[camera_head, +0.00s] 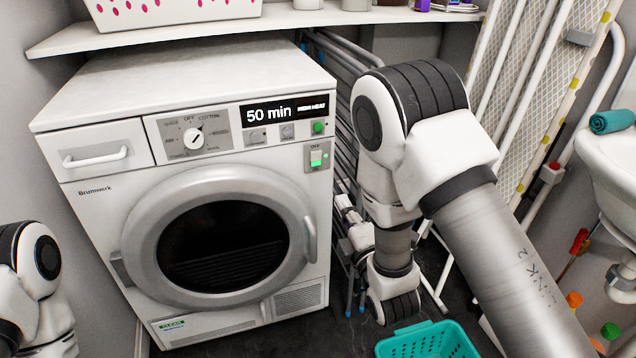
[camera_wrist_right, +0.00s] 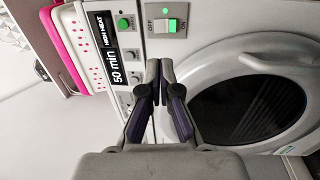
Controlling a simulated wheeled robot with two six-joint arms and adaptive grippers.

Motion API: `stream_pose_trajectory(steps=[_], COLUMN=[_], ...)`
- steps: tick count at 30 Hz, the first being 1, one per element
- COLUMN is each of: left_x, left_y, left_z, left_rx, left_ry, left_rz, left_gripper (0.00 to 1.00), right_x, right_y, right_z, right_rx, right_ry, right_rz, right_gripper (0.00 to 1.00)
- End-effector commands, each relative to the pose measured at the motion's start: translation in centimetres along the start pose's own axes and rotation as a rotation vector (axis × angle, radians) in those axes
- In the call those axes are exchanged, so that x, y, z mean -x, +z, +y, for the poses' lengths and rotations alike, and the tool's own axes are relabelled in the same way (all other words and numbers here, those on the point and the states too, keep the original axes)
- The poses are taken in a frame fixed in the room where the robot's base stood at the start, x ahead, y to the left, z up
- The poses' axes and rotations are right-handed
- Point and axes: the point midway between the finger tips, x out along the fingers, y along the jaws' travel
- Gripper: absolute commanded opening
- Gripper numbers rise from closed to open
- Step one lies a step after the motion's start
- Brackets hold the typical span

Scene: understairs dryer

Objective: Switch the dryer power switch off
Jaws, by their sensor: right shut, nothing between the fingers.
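The white dryer (camera_head: 92,230) stands at left centre in the head view. Its power switch (camera_head: 316,158) is a green-lit rocker at the right of the front panel, with OFF marked above it. In the right wrist view, turned on its side, the switch (camera_wrist_right: 172,25) sits between OFF at left and ON at right. My right gripper (camera_head: 342,202) is beside the dryer's right edge, below the switch, partly hard to make out. In the wrist view the gripper (camera_wrist_right: 162,64) has its fingertips together, empty and apart from the switch. My left gripper is out of view.
The round dryer door (camera_head: 140,235) is closed. A green round button (camera_head: 318,127) sits above the switch, beside the 50 min display (camera_head: 270,113). A drying rack (camera_head: 345,60) stands right of the dryer, and a teal basket (camera_head: 400,345) is on the floor.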

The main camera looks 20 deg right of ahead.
Motion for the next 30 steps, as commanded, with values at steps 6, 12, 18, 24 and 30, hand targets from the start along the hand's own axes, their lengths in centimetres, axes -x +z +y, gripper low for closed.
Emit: stream_pose_trajectory(steps=[6,12,18,24,30], left_x=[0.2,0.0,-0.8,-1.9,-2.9], left_y=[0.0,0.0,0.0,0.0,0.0], left_z=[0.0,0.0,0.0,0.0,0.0], left_rx=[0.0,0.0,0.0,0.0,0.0], left_ry=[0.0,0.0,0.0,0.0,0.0], left_rz=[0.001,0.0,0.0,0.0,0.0], left_gripper=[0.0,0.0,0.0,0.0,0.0], right_x=[0.0,-0.9,-4.5,-8.9,-12.6], right_y=[0.0,0.1,0.1,0.0,0.1], right_z=[0.2,0.1,0.0,-0.1,-0.1], right_rx=[-0.001,-0.002,-0.003,-0.002,-0.002], right_ry=[-0.001,0.001,0.004,0.002,0.0], right_rz=[-0.001,-0.001,-0.002,-0.001,-0.001], right_gripper=[0.0,0.0,0.0,0.0,0.0])
